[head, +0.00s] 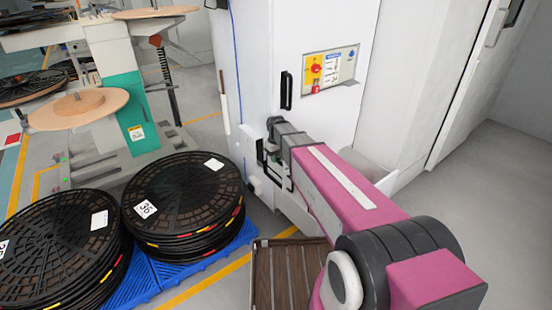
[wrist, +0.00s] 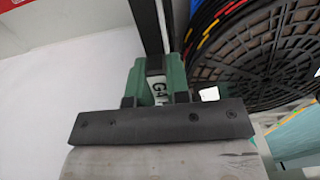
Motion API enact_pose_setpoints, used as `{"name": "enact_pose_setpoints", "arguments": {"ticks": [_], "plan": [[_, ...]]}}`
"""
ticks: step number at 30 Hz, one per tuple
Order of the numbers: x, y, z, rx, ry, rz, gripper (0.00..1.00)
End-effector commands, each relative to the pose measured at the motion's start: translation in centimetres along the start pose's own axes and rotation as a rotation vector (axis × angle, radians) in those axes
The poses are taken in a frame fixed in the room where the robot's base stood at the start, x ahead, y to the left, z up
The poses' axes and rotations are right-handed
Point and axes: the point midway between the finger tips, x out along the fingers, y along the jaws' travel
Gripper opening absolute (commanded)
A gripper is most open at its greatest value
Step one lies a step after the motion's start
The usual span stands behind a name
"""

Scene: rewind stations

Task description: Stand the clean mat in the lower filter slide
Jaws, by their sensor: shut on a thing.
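My gripper (head: 270,152) is at the front of the white cabinet (head: 315,30), below its control panel. The lower filter slide is not clearly visible; my gripper and arm cover that area. I cannot tell whether the mat touches the slide.
A black handle (head: 286,90) and a control panel (head: 330,69) are on the cabinet above my arm. Stacks of black reels (head: 183,190) stand on a blue pallet (head: 190,276) at left. A brown slatted box (head: 285,270) is on the floor beneath my arm. Floor at right is clear.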

Motion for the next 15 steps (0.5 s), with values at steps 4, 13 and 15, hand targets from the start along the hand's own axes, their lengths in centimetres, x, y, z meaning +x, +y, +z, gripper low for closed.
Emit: {"name": "enact_pose_setpoints", "arguments": {"ticks": [4, 13, 15], "plan": [[0.16, -0.01, -0.01, 0.000, 0.000, 0.000, 0.00], [0.28, -0.02, -0.01, 0.000, 0.000, 0.000, 0.42], [0.28, -0.02, 0.00, 0.000, 0.000, 0.000, 0.42]]}}
